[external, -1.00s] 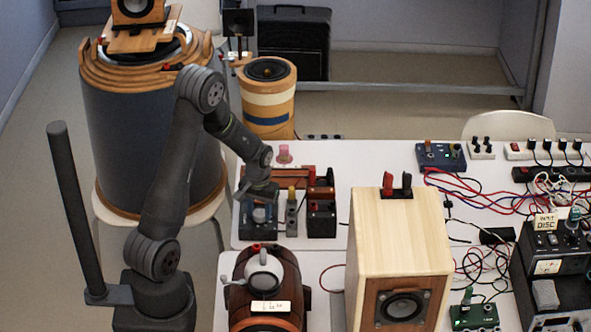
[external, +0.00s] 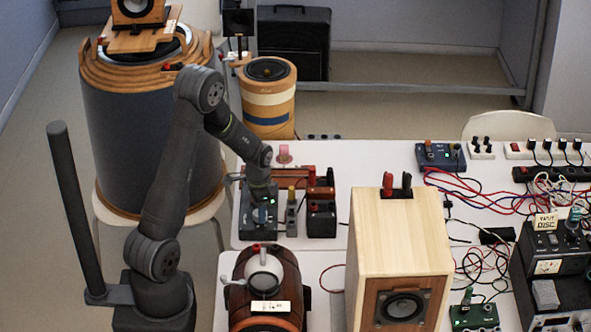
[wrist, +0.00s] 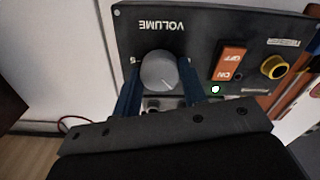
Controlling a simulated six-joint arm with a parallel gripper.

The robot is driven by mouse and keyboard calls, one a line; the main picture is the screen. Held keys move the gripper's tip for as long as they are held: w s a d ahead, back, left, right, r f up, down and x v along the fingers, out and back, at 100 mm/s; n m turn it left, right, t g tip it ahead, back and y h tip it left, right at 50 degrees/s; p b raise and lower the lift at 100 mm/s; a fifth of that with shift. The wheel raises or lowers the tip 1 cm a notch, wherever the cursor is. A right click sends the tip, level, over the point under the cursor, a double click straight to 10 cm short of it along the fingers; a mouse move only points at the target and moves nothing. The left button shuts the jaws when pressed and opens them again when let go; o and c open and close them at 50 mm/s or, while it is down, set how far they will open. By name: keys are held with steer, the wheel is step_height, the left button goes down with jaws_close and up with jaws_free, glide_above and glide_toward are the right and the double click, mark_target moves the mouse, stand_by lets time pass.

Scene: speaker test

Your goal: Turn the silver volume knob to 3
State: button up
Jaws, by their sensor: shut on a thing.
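The silver volume knob (wrist: 159,70) sits on a dark panel (wrist: 190,30) marked VOLUME in the wrist view. My gripper (wrist: 156,88) has its two blue fingers on either side of the knob, shut on it. The scale numbers around the knob are mostly hidden or too small to read, so I cannot tell its setting. In the external view the dark volume box (external: 246,222) stands on the white table, with my gripper (external: 262,208) down at it. The knob is hidden there.
Beside the knob are an orange ON/OFF switch (wrist: 230,61), a yellow ring socket (wrist: 274,67) and a lit green light (wrist: 215,90). A small dark box (external: 321,222) stands to the right. A wooden speaker (external: 400,235) and a round brown speaker (external: 262,285) stand nearer the camera.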

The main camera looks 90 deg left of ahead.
steer(key=m, duration=1.1)
steer(key=shift+m, duration=0.4)
stand_by(0.3)
steer(key=o, duration=1)
steer(key=shift+c, duration=0.2)
step_height(320, 180, up, 18)
steer(key=shift+f, duration=0.25)
